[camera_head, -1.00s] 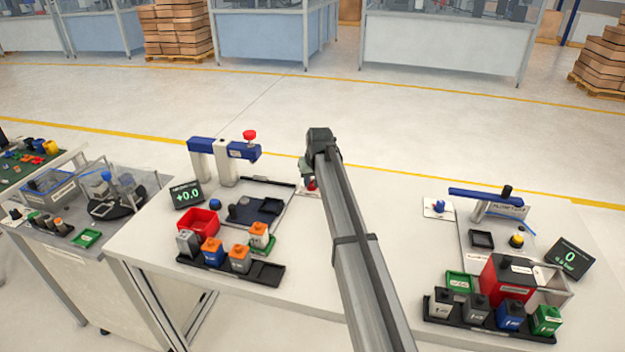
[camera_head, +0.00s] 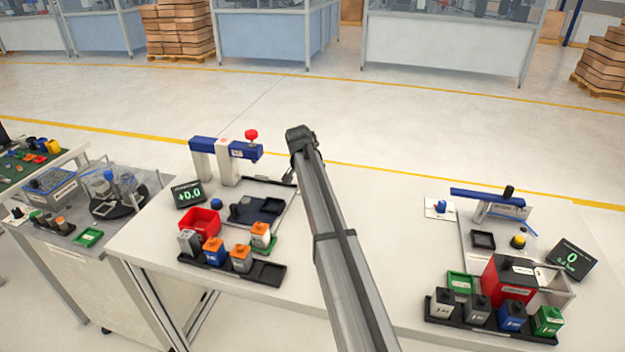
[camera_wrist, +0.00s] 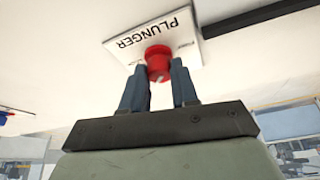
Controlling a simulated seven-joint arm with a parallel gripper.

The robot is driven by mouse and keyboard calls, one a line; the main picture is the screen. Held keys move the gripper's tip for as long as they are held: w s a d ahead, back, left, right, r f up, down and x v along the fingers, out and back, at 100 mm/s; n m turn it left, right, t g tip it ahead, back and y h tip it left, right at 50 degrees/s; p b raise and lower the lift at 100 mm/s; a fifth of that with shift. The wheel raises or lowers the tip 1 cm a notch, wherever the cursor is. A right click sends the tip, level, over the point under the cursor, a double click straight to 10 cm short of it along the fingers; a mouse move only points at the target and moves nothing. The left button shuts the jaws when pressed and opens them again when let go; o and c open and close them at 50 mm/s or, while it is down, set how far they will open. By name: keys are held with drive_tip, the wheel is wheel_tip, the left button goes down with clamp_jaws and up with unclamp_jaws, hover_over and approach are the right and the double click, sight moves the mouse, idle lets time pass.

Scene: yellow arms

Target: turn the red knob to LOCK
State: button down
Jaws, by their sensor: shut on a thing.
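The red knob (camera_wrist: 158,62) sits on a white plate (camera_wrist: 186,22) marked PLUNGER, which appears upside down in the wrist view. My gripper (camera_wrist: 158,70) has one finger on each side of the knob and is shut on it. A small pale mark shows on the knob's near edge. The small lettering on the plate is too blurred to read, so I cannot tell which mark the knob points to. In the head view my arm hides the knob, the plate and my fingers.
A fixture with a blue crossbar (camera_head: 226,148) and a red top knob (camera_head: 251,134) stands left of my arm. A red bin (camera_head: 199,222) and a black rack (camera_head: 232,268) of blocks lie nearer. Another station with a blue bar (camera_head: 487,198) stands right. White table is bare beside my arm.

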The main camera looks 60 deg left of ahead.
drive_tip(key=shift+m, duration=0.3)
drive_tip(key=c, duration=0.9)
unclamp_jaws()
drive_tip(key=shift+o, duration=0.2)
drive_tip(key=v, duration=1.3)
drive_tip(key=shift+s+r, duration=0.2)
drive_tip(key=shift+r, duration=0.15)
